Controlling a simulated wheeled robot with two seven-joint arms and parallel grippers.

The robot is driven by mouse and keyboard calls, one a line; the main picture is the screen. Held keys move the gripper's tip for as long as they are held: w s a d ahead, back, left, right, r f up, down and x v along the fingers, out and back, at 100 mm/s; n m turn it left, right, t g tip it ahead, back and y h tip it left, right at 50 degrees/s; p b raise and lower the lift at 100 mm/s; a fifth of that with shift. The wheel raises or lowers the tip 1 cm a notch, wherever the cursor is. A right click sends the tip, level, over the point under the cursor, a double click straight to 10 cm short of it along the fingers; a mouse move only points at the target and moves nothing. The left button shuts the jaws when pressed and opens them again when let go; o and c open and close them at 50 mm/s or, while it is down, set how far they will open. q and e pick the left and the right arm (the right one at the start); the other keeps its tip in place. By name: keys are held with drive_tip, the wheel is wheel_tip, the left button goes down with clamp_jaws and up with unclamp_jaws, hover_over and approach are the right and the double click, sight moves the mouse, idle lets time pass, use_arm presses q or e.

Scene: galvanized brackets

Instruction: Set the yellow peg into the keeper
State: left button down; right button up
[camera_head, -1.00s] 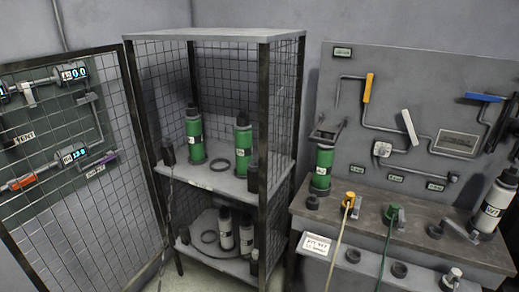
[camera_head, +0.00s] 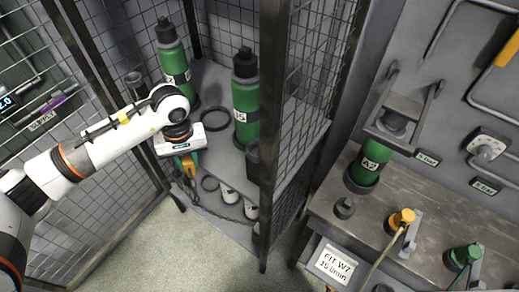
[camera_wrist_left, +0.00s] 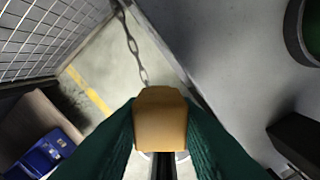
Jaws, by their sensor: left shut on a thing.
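My left gripper (camera_head: 187,164) is in front of the cage shelf, near its front left corner. Its teal fingers are shut on the yellow peg (camera_wrist_left: 160,118), which shows as a yellow-orange block between them in the left wrist view. A dark chain (camera_wrist_left: 131,40) hangs below the gripper over the floor. A dark cup-like holder (camera_head: 135,84) is at the cage's left post, and another dark holder (camera_head: 253,156) is at the right post. I cannot tell which is the keeper. My right gripper is out of view.
Green cylinders (camera_head: 245,105) and a black ring (camera_head: 215,118) stand on the upper shelf close to my arm. Mesh walls and the dark front post (camera_head: 271,150) bound the cage. A workbench (camera_head: 330,190) is at right. A blue box (camera_wrist_left: 45,150) is below.

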use_arm(q)
drive_tip(key=w+d+r+n+b, duration=0.2)
drive_tip(key=w+d+r+n, duration=0.1)
drive_tip(key=w+r, duration=0.85)
drive_tip(key=s+d+p, duration=0.3)
drive_tip(key=s+d, duration=0.1)
drive_tip(key=d, duration=0.1)
drive_tip(key=s+d+p, duration=0.2)
drive_tip(key=s+d, duration=0.2)
drive_tip(key=s+d+f+p, duration=0.1)
drive_tip(key=s+d+p, duration=0.2)
drive_tip(key=s+d, duration=0.1)
drive_tip(key=shift+d+p, duration=0.35)
drive_tip(key=shift+d, duration=0.5)
drive_tip(key=shift+f, duration=0.15)
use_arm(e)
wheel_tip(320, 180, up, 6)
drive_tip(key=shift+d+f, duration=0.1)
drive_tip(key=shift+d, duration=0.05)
